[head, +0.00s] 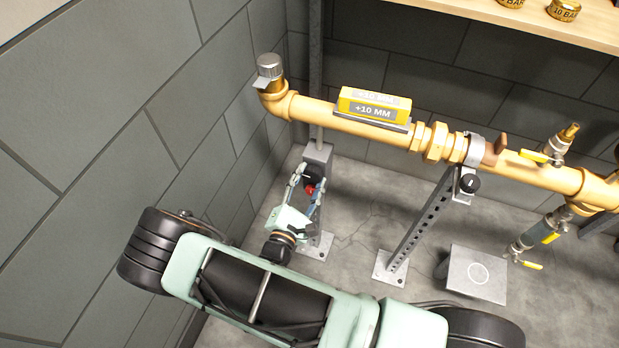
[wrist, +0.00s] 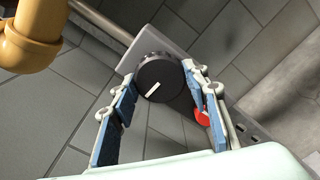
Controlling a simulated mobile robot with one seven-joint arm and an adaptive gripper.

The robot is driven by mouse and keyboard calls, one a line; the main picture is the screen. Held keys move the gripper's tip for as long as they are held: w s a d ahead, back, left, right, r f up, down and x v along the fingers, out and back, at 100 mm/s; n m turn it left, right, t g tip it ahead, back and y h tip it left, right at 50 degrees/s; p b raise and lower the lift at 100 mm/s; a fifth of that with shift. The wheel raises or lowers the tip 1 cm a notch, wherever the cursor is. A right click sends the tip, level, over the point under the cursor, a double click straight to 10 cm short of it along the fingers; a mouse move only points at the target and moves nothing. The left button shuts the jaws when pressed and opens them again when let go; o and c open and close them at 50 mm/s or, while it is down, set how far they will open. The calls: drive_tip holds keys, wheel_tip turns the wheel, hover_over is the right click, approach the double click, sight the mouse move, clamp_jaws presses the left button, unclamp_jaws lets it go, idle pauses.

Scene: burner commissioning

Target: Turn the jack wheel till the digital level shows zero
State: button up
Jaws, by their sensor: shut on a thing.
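The digital level (head: 374,105) is a yellow box lying along the top of the yellow pipe (head: 346,122). Its display reads "+10 MM". The jack wheel (wrist: 160,78) is a round black knob with a white line, on a grey block of the left stand. It also shows in the head view (head: 312,171). My gripper (wrist: 158,74) is shut on the wheel, one finger on each side of its rim. In the head view my gripper (head: 305,189) reaches up to the wheel from below. The white line slants, lower left to upper right.
A red part (wrist: 202,117) sits beside my right finger, below the wheel. A second stand (head: 424,226) with a black knob (head: 470,183) holds the pipe farther right. A grey block (head: 478,273) stands on the floor. The tiled wall (head: 120,110) is close on the left.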

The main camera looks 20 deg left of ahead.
drive_tip(key=m, duration=0.4)
drive_tip(key=shift+m, duration=0.3)
drive_tip(key=m, duration=0.3)
drive_tip(key=shift+m, duration=0.4)
drive_tip(key=m, duration=0.4)
drive_tip(key=shift+a+m, duration=0.1)
drive_tip(key=shift+m, duration=1.6)
drive_tip(key=o, duration=1.2)
drive_tip(key=shift+c, duration=0.2)
drive_tip(key=s, duration=1.2)
drive_tip(key=shift+a, duration=0.45)
